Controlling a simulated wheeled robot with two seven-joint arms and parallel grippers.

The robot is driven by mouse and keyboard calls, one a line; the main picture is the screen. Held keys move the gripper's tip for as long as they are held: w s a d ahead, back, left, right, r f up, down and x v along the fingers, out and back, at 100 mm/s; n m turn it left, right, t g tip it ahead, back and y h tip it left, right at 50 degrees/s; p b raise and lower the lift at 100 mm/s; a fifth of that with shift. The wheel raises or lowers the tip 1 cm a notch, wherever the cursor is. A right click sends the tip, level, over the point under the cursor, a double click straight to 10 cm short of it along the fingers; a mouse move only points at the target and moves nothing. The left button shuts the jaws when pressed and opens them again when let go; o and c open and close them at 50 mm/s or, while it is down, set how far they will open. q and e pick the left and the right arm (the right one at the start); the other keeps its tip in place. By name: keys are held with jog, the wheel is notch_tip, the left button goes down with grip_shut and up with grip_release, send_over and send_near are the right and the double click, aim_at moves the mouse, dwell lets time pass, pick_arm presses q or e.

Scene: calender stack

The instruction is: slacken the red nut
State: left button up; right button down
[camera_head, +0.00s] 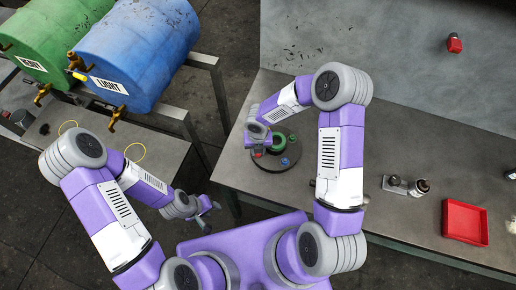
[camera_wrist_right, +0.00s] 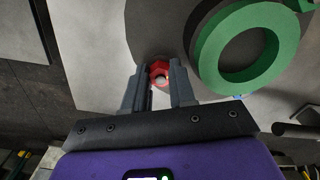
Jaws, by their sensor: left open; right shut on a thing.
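The red nut (camera_wrist_right: 158,70) sits between the two fingers of my right gripper (camera_wrist_right: 160,80) in the right wrist view. The fingers are shut on its sides, and a pale round stud end shows in its middle. In the head view a bit of the red nut (camera_head: 257,155) shows under my right gripper (camera_head: 258,148), at the left edge of a dark round plate (camera_head: 276,168). A large green ring (camera_wrist_right: 212,62) lies on the plate beside the nut. My left gripper (camera_head: 210,214) is open and empty, low beside the bench.
A blue nut (camera_head: 284,162) sits on the plate. A metal tool (camera_head: 405,186) and a red tray (camera_head: 465,222) are on the bench (camera_head: 400,130) to the right. Blue (camera_head: 137,50) and green (camera_head: 50,40) drums with taps stand at the left.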

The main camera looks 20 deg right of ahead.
jog(key=shift+f, duration=0.1)
jog(key=c, duration=0.9)
grip_release()
jog(key=shift+w+d, duration=0.1)
jog(key=shift+r, duration=0.25)
jog(key=shift+r+p, duration=0.5)
jog(key=shift+p, duration=0.1)
notch_tip(320, 180, up, 6)
jog(key=p, duration=0.5)
jog(key=shift+a+r+p, duration=0.25)
jog(key=shift+r+p, duration=0.1)
jog(key=shift+p, duration=0.05)
jog(key=shift+f, duration=0.1)
